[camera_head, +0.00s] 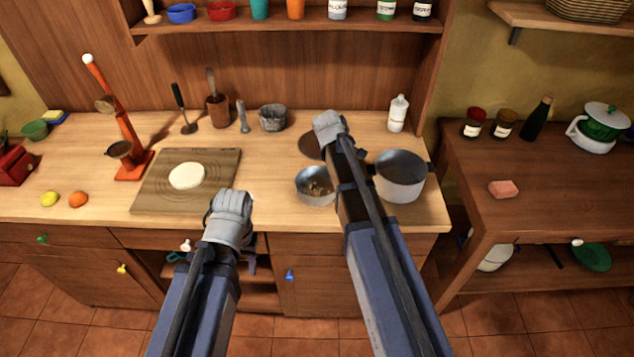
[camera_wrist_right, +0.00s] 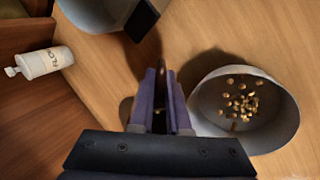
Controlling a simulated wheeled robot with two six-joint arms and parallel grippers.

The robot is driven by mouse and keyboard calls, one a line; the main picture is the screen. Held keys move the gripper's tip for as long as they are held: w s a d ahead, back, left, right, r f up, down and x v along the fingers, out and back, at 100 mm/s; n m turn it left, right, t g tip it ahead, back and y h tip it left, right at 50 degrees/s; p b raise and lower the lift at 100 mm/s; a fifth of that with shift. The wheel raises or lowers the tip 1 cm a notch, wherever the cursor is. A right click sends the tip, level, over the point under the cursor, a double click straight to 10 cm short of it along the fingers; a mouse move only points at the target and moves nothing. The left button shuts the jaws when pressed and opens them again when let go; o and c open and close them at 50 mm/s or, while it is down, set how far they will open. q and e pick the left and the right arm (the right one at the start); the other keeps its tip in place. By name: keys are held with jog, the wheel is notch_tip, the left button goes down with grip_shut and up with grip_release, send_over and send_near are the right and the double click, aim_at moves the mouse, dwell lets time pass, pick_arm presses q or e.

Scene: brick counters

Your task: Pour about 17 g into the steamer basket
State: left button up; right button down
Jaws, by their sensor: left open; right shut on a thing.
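A grey round bowl (camera_head: 301,188) stands near the counter's front edge with small golden pieces inside. It also shows at the right of the right wrist view (camera_wrist_right: 282,132), with the golden pieces (camera_wrist_right: 240,103) loose on its bottom. I cannot tell for certain whether this bowl is the steamer basket. My right gripper (camera_head: 330,127) is over the counter behind the bowl, beside it in the right wrist view (camera_wrist_right: 160,100). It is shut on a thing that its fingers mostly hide. My left gripper (camera_head: 233,200) is open at the counter's front edge, right of the dough board.
A grey pot (camera_head: 400,190) stands right of the bowl, close to my right arm. A white bottle (camera_head: 398,113) is behind it. A board (camera_head: 150,200) with dough (camera_head: 187,176) lies left. A grey mortar (camera_head: 272,118) stands at the back. A dark round patch (camera_head: 310,146) lies beside my right gripper.

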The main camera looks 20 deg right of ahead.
jog(key=shift+s+a+r+h, duration=0.35)
jog(key=shift+a+r+h, duration=0.1)
jog(key=shift+r+h, duration=0.1)
jog(key=h+b, duration=0.1)
jog(key=a+t+h+b, duration=0.1)
jog(key=shift+s+f+t+b, duration=0.2)
jog(key=shift+t+b, duration=0.1)
jog(key=shift+b, duration=0.1)
jog(key=shift+h+b, duration=0.25)
jog(key=shift+b, duration=0.1)
jog(key=r+t+h+b, duration=0.1)
jog(key=b, duration=0.1)
jog(key=t+h+b, duration=0.1)
jog(key=h+b, duration=0.1)
jog(key=a+r+h+b, duration=0.1)
jog(key=h+b, duration=0.1)
jog(key=b, duration=0.1)
jog(key=shift+s+a+r+t, duration=0.1)
jog(key=shift+s+r+t, duration=0.25)
jog(key=shift+t, duration=0.05)
jog(key=shift+s+a+r+t+h+b, duration=0.15)
jog(key=shift+s+a+t+h+b, duration=0.25)
jog(key=shift+b, duration=0.35)
